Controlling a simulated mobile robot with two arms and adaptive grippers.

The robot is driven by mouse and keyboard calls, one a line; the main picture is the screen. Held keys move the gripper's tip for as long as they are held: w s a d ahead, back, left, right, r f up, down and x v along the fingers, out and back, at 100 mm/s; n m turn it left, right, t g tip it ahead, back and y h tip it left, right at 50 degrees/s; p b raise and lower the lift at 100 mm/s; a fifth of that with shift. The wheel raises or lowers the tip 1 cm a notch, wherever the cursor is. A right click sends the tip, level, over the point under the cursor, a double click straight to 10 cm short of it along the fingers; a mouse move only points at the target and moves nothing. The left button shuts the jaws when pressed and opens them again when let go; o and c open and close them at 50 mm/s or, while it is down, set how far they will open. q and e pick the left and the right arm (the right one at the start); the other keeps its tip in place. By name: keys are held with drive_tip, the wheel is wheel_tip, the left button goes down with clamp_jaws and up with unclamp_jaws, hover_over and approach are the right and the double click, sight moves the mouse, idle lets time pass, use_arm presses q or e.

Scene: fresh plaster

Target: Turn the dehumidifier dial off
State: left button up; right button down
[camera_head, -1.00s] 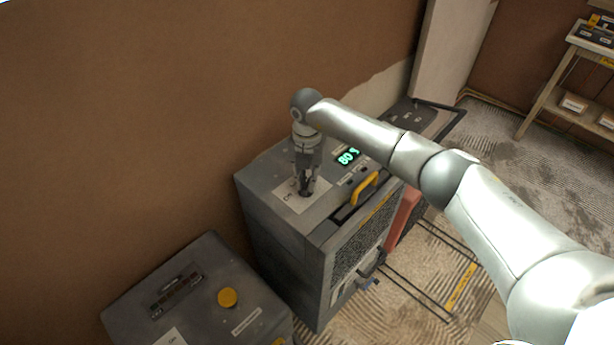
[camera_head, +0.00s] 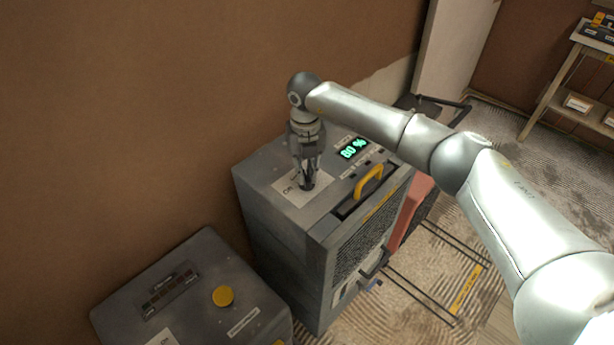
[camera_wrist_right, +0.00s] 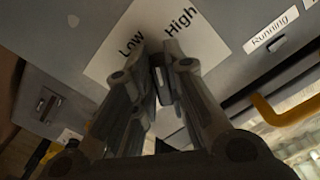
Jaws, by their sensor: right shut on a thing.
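The dehumidifier (camera_head: 292,236) is a grey box with a lit green display (camera_head: 354,149) reading 80 %. A white label plate (camera_head: 297,192) lies on its top. In the right wrist view the plate (camera_wrist_right: 112,66) shows the words "Low" and "High". My right gripper (camera_head: 307,186) points down onto the plate and is shut on the dial (camera_wrist_right: 161,78). The fingers hide most of the dial, so its setting is hard to tell. My left gripper is not in view.
A yellow handle (camera_head: 368,182) stands up beside the plate. A second grey machine (camera_head: 190,300) with a yellow knob (camera_head: 223,296) is at the lower left. A brown wall (camera_head: 150,120) rises close behind. A wooden shelf (camera_head: 560,100) stands at the far right.

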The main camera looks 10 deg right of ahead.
drive_tip(key=n+b, duration=0.1)
drive_tip(key=n, duration=0.1)
drive_tip(key=n+b, duration=0.3)
drive_tip(key=b, duration=0.1)
drive_tip(key=shift+a+f+n, duration=0.2)
drive_tip(key=shift+a+n, duration=0.05)
drive_tip(key=shift+n, duration=0.15)
drive_tip(key=n+b, duration=0.2)
drive_tip(key=n, duration=0.1)
drive_tip(key=n+b, duration=0.1)
drive_tip(key=n, duration=0.1)
drive_tip(key=shift+s+a+r, duration=0.1)
drive_tip(key=shift+s+a, duration=0.1)
drive_tip(key=shift+a, duration=0.05)
drive_tip(key=n+b, duration=0.2)
drive_tip(key=n, duration=0.2)
drive_tip(key=shift+s+a, duration=0.1)
drive_tip(key=shift+s, duration=0.05)
drive_tip(key=n, duration=0.1)
drive_tip(key=n+b, duration=0.1)
drive_tip(key=n, duration=0.2)
drive_tip(key=shift+s+r, duration=0.15)
drive_tip(key=shift+s, duration=0.1)
drive_tip(key=shift+n, duration=0.3)
drive_tip(key=c, duration=1.5)
unclamp_jaws()
drive_tip(key=shift+o, duration=0.2)
